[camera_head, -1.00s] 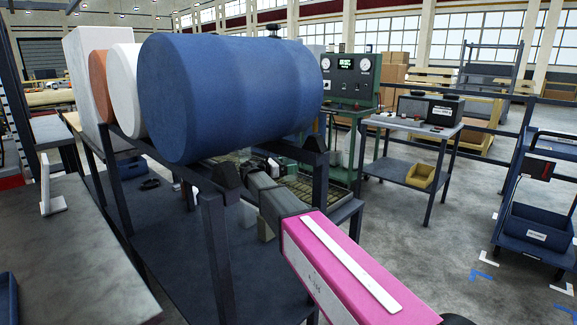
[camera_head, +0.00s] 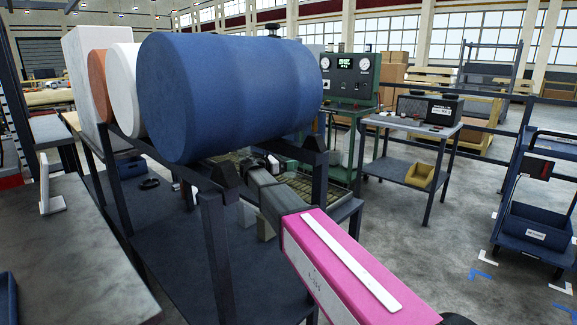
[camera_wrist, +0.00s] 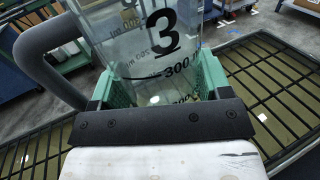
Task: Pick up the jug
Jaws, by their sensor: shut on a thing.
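The jug (camera_wrist: 140,45) is clear, with dark measuring marks, a large 3 and 300 on its side. In the wrist view it stands between the green fingers of my gripper (camera_wrist: 158,84), which are shut on it from both sides. A thick dark grey curved bar (camera_wrist: 33,55) loops out at the left and looks like the jug's handle. The jug's base is hidden by my gripper. In the head view my gripper (camera_head: 262,161) is below the blue drum, and I cannot make out the jug there.
A large blue drum (camera_head: 230,90) lies on a dark stand (camera_head: 220,260) just above my arm. A dark grating (camera_wrist: 275,88) over a yellowish tray lies below the jug. A green gauge panel (camera_head: 350,77) stands behind. Open floor (camera_head: 420,250) lies to the right.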

